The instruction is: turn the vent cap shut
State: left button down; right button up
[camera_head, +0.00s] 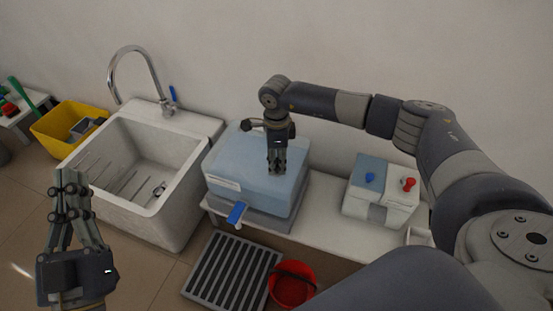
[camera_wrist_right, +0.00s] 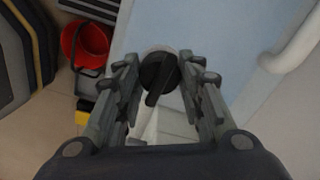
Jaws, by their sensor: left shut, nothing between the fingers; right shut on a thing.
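The vent cap (camera_wrist_right: 158,72) is a round black knob with a raised bar across it, on the top of a light blue box. In the right wrist view it sits between the fingertips of my right gripper (camera_wrist_right: 160,80), which is shut on it. In the head view my right gripper (camera_head: 276,168) points down at the top of the blue box (camera_head: 240,165) and hides the cap. My left gripper (camera_head: 70,180) is shut and empty, in front of the sink and away from the box.
A white sink (camera_head: 185,212) with a tap stands left of the box. A dispenser with blue and red knobs (camera_head: 382,190) stands to the right. A red bucket (camera_head: 292,285) and a floor grate (camera_head: 230,270) lie below. A yellow bin (camera_head: 62,130) is at far left.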

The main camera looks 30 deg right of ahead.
aim_at(277, 159)
jog(key=shift+n, duration=0.4)
jog(key=o, duration=1.1)
jog(key=shift+c, duration=0.2)
notch_tip(277, 159, up, 12)
